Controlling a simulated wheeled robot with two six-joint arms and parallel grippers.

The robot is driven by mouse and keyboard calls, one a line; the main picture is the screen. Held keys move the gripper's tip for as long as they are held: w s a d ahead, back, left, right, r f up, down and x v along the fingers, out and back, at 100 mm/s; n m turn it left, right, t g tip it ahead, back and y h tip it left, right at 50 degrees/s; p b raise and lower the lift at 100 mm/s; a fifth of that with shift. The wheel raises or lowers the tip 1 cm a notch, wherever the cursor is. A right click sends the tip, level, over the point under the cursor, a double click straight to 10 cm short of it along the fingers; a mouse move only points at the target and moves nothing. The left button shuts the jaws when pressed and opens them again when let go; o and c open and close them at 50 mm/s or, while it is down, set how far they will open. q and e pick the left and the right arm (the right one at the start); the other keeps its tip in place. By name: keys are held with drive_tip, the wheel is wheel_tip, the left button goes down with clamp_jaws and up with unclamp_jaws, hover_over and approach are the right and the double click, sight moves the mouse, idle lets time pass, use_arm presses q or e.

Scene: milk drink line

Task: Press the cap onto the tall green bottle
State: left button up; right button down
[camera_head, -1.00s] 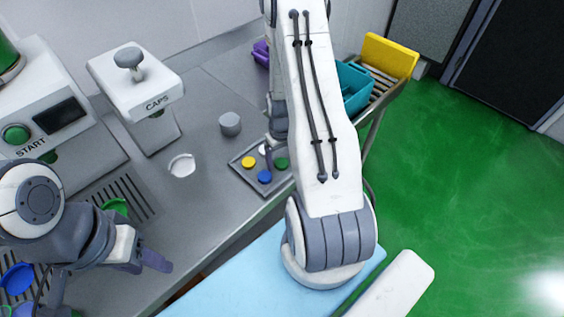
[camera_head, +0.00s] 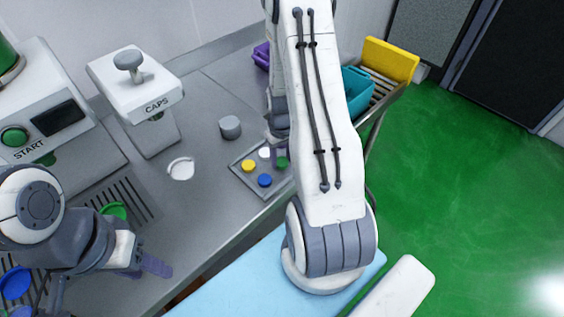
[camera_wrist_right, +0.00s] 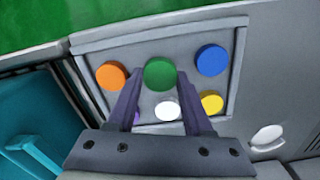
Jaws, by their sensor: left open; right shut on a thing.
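A green cap (camera_wrist_right: 160,73) lies at the edge of a grey cap tray (camera_wrist_right: 222,121), and my right gripper (camera_wrist_right: 160,80) is shut on it, one finger on each side. The cap also shows in the head view (camera_head: 282,162), partly behind my right arm. My left gripper (camera_head: 148,265) is open at the lower left, above the counter. A green round item (camera_head: 113,211) sits on the slotted grate near it; I cannot tell whether this is the tall green bottle.
The tray also holds yellow (camera_wrist_right: 212,104), blue (camera_wrist_right: 212,60), white (camera_wrist_right: 167,110) and orange (camera_wrist_right: 111,75) caps. A CAPS press (camera_head: 140,95), a START machine (camera_head: 50,130) and a grey cylinder (camera_head: 230,127) stand on the counter. A teal bin (camera_head: 357,90) is at the right.

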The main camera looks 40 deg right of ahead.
drive_tip(key=shift+w+d+r, duration=0.1)
drive_tip(key=shift+r, duration=0.85)
drive_tip(key=s+r+b, duration=0.2)
drive_tip(key=s+r, duration=0.5)
drive_tip(key=s, duration=0.5)
drive_tip(key=shift+a, duration=0.2)
drive_tip(key=shift+w+f, duration=0.1)
drive_tip(key=shift+w, duration=0.05)
drive_tip(key=w+a+f, duration=0.3)
drive_tip(key=w+a, duration=0.1)
drive_tip(key=a, duration=0.1)
drive_tip(key=w+a+f+n, duration=0.1)
drive_tip(key=w+a+f, duration=0.2)
drive_tip(key=w+a, duration=0.2)
drive_tip(key=w+a+f+n, duration=0.1)
drive_tip(key=w+a+f, duration=0.2)
drive_tip(key=w+a, duration=0.2)
drive_tip(key=shift+a+f, duration=0.2)
drive_tip(key=shift+a, duration=0.85)
